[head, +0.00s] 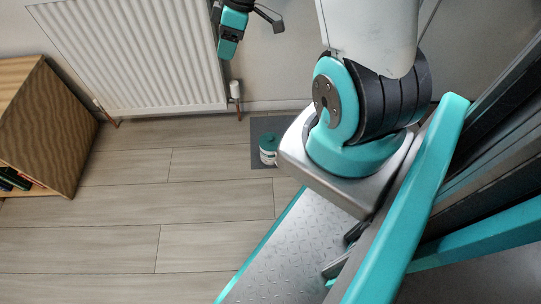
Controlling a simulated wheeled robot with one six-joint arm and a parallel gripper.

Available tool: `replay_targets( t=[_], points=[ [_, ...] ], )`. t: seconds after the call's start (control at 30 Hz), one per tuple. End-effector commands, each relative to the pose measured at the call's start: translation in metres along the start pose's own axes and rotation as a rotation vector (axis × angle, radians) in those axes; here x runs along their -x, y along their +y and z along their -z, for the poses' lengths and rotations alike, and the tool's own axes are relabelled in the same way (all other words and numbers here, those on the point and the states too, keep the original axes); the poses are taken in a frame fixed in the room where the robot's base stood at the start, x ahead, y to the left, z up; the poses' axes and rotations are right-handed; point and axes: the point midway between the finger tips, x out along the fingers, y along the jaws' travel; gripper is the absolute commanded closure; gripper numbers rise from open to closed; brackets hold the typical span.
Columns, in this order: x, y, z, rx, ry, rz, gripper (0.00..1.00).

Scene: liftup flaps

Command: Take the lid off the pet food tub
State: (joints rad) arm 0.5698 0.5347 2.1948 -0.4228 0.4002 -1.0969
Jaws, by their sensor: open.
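The pet food tub (268,150) is a small round teal container with a pale band around its side. It stands upright on a dark grey mat on the floor, just left of my arm's large joint. Its top looks teal, but it is too small to tell the lid's edge. My gripper (240,28) is at the top edge of the head view, teal and black, partly cut off by the frame. It is open, high in the picture and apart from the tub, with nothing seen in it.
The dark mat (259,128) lies near the wall, partly hidden by my arm. A white radiator (130,55) with copper-coloured pipes is on the wall behind. A wooden cabinet (45,125) with books stands at the left. The plank floor (120,220) between is clear.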

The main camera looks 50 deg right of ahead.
Motion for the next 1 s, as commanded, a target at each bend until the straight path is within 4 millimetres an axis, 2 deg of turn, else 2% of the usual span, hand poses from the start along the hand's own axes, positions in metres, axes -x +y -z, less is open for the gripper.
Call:
replay_targets(
  t=[0.03, 0.1, 0.2, 0.3, 0.4, 0.5, 0.6, 0.77, 1.0],
  points=[
    [-0.051, 0.026, -0.043, -0.010, 0.005, -0.008, 0.46],
    [-0.089, 0.052, -0.087, 0.002, 0.013, -0.027, 0.46],
    [-0.140, 0.081, -0.149, 0.020, 0.021, -0.055, 0.46],
    [-0.181, 0.099, -0.203, 0.037, 0.025, -0.079, 0.46],
    [-0.211, 0.109, -0.243, 0.051, 0.026, -0.097, 0.46],
    [-0.228, 0.113, -0.268, 0.063, 0.026, -0.108, 0.46],
    [-0.238, 0.115, -0.279, 0.070, 0.026, -0.114, 0.46],
    [-0.266, 0.117, -0.281, 0.075, 0.026, -0.113, 0.46],
    [-0.322, 0.124, -0.279, 0.075, 0.025, -0.113, 0.46]
  ],
)
